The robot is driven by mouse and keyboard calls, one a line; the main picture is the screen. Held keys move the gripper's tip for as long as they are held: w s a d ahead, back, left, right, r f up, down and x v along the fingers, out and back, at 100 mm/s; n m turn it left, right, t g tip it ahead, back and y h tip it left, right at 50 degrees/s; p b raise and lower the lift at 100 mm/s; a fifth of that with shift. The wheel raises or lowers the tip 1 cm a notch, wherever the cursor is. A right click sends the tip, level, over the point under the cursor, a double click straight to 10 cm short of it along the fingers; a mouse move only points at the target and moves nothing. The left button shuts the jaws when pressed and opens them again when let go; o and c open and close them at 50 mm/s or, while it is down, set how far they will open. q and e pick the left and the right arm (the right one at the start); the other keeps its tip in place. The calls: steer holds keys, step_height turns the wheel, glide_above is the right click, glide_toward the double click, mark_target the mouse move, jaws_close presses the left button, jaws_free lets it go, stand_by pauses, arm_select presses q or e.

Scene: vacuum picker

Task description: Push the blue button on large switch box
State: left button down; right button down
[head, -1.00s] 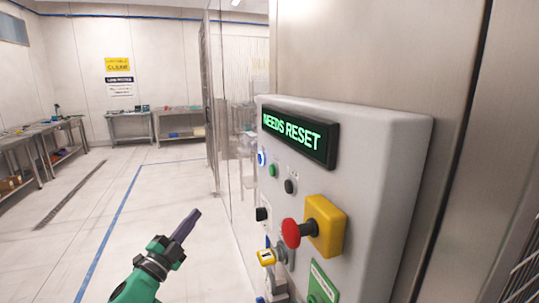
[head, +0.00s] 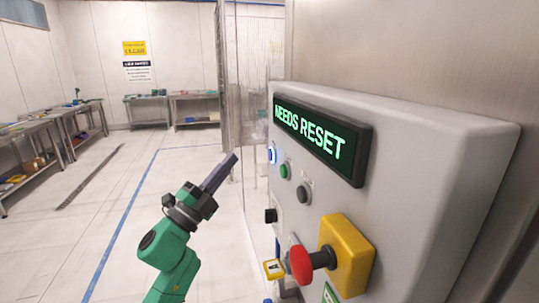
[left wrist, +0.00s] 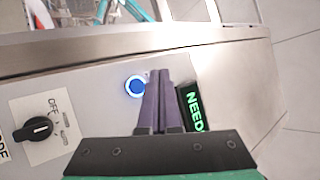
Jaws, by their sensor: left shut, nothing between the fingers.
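The blue button (head: 272,155) sits on the left edge of the large grey switch box (head: 440,150), left of a green button and a black button. In the left wrist view the blue button (left wrist: 135,86) is round with a lit ring, just left of the fingertips. My left gripper (head: 232,158) is shut and empty, to the left of the button and apart from it in the head view. In the left wrist view its purple fingers (left wrist: 157,78) point at the panel between the button and the display. My right gripper is not in view.
The display (head: 318,138) reads "NEEDS RESET". A red emergency knob on a yellow block (head: 347,255) juts out below it. A black rotary switch marked OFF (left wrist: 37,129) is near the button.

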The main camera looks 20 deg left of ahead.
arm_select(q)
steer(key=shift+w+d, duration=0.55)
steer(key=shift+d, duration=0.25)
steer(key=shift+w+d, duration=0.6)
steer(key=shift+d, duration=0.2)
steer(key=shift+w+d, duration=0.55)
steer(key=shift+d, duration=0.25)
steer(key=shift+w+d, duration=0.25)
steer(key=shift+d, duration=0.1)
steer(key=shift+w+d, duration=0.2)
steer(key=shift+d, duration=0.05)
stand_by(0.8)
steer(key=shift+a, duration=0.1)
steer(key=shift+s+a, duration=0.5)
steer(key=s+a, duration=0.1)
steer(key=a, duration=0.1)
steer(key=s+a, duration=0.2)
steer(key=shift+b, duration=0.35)
